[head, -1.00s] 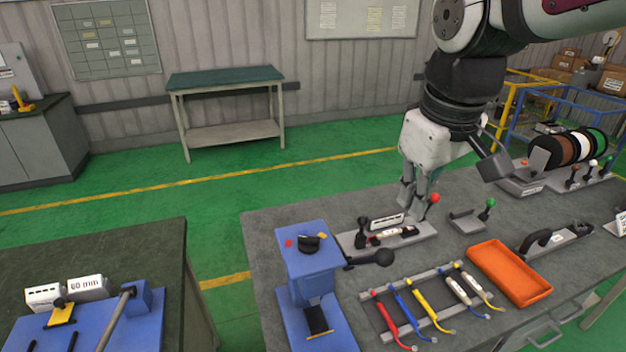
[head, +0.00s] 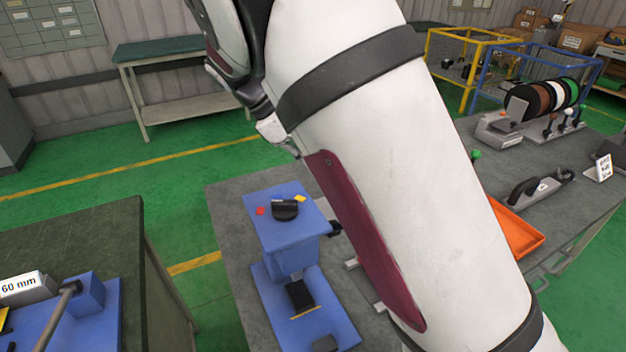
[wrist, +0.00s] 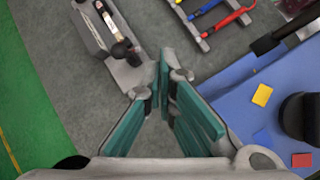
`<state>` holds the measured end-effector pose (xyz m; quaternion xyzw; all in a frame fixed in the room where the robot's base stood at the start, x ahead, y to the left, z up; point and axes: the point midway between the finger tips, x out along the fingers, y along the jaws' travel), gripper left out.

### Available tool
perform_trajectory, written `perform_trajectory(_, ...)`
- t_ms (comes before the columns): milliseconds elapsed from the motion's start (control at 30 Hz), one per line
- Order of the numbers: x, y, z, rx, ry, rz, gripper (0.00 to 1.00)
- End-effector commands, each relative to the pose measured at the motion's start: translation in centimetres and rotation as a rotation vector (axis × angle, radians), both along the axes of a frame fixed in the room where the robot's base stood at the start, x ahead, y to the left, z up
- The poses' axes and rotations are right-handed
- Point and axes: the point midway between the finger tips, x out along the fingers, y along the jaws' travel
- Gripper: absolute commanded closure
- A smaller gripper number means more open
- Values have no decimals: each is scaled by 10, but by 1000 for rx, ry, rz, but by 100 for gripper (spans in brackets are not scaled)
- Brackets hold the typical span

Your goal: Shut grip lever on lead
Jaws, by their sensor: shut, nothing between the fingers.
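In the wrist view a grey fixture (wrist: 90,30) stands at the upper left, with a black-knobbed lever (wrist: 122,49) at its near end. A dark and white piece, perhaps the lead (wrist: 103,10), lies along it, cut by the picture's top edge. I cannot tell whether the lever is shut on it. My gripper (wrist: 164,75) is shut and empty, its green-padded fingers meeting at the tips. In the picture the tips are below and right of the lever, apart from it. In the head view my arm hides the gripper and the fixture.
A blue press (head: 285,225) stands close by; in the wrist view its top (wrist: 240,110) and black handle (wrist: 270,42) are at the right. A rack of coloured leads (wrist: 215,22) is at the top. An orange tray (head: 518,235) is partly behind my arm. Bare bench lies between.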

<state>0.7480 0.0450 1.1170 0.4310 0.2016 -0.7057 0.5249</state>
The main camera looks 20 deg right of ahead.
Motion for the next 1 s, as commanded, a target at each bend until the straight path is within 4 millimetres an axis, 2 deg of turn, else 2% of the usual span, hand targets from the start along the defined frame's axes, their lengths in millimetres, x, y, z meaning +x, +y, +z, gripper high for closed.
perform_trajectory(33,11,7,-13,-37,21,33,100)
perform_trajectory(200,36,30,-43,-152,86,137,100)
perform_trajectory(500,66,75,-89,-339,177,298,100)
perform_trajectory(700,71,87,-100,-387,199,338,100)
perform_trajectory(1000,71,88,-100,-390,201,341,100)
